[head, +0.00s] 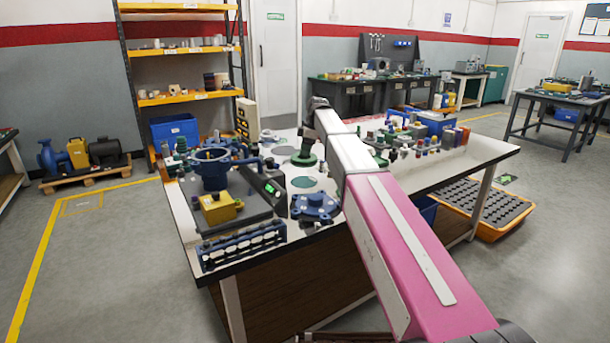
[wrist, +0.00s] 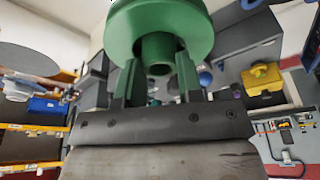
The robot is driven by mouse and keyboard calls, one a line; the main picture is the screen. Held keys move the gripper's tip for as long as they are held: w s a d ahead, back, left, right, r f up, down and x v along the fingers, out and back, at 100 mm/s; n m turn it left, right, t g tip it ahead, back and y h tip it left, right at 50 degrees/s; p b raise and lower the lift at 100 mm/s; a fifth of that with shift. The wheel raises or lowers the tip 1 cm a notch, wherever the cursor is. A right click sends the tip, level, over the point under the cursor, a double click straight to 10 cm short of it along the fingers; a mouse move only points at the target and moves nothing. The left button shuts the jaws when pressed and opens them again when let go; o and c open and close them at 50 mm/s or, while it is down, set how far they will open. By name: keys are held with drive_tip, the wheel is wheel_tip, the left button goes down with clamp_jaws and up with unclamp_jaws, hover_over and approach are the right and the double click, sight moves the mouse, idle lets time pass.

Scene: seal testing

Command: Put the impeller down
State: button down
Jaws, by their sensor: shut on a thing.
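The green impeller (wrist: 160,25) is in my gripper (wrist: 158,80). In the wrist view its broad round disc is at the top edge, and its hub sits between the two fingers. In the head view the impeller (head: 304,160) shows as a dark green disc with a short hub, below my wrist and over the middle of the workbench (head: 336,228). My gripper is only partly seen there, beside my pink and white arm. I cannot tell whether the disc touches the bench top. A round green mark (head: 303,182) lies on the bench just in front of it.
A blue pump housing (head: 211,172), a yellow block (head: 218,208) and a blue flanged part (head: 315,207) stand to the left and front. A blue rack (head: 243,246) lines the front left edge. Several small parts (head: 405,148) crowd the back right. The right front bench top looks clear.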

sight(313, 157)
wheel_tip(313, 157, down, 9)
drive_tip(key=shift+r, duration=0.2)
drive_tip(key=shift+f, duration=0.1)
drive_tip(key=c, duration=0.8)
unclamp_jaws()
drive_tip(key=v, duration=1.2)
